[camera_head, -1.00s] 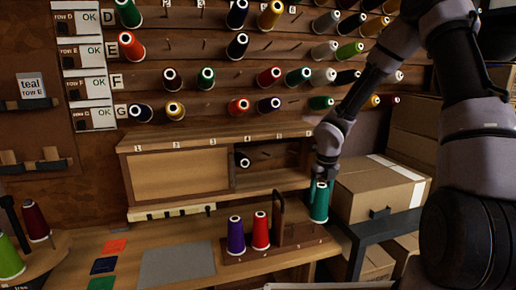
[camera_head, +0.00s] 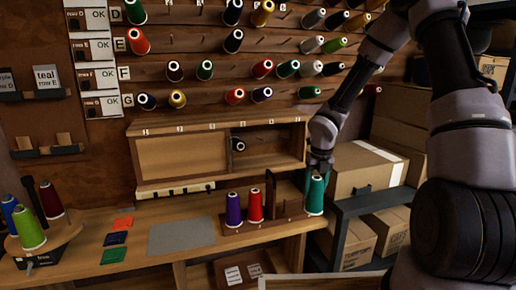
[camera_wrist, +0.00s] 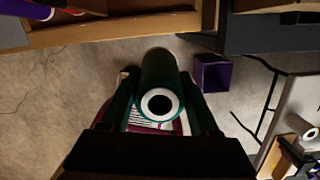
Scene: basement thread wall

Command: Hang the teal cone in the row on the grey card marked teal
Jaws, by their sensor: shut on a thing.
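The teal cone (camera_head: 315,197) is at the right end of the bench, beside the small cone rack (camera_head: 262,222). My gripper (camera_head: 319,168) is shut on its top from above. In the wrist view the teal cone (camera_wrist: 158,70) sits between both fingers, its white-ringed end facing the camera, with floor behind it. The grey card marked teal (camera_head: 46,77) reads "row E" and stands in the left holder. Row E (camera_head: 119,44) on the peg wall holds a red cone (camera_head: 138,40), a black cone (camera_head: 233,40) and others further right, with bare pegs between.
A purple cone (camera_head: 233,209) and a red cone (camera_head: 255,206) stand in the rack near the held cone. A cubby shelf (camera_head: 182,162) juts out below the pegs. Cardboard boxes (camera_head: 362,170) stand close on the right. A grey mat (camera_head: 181,236) lies on the bench.

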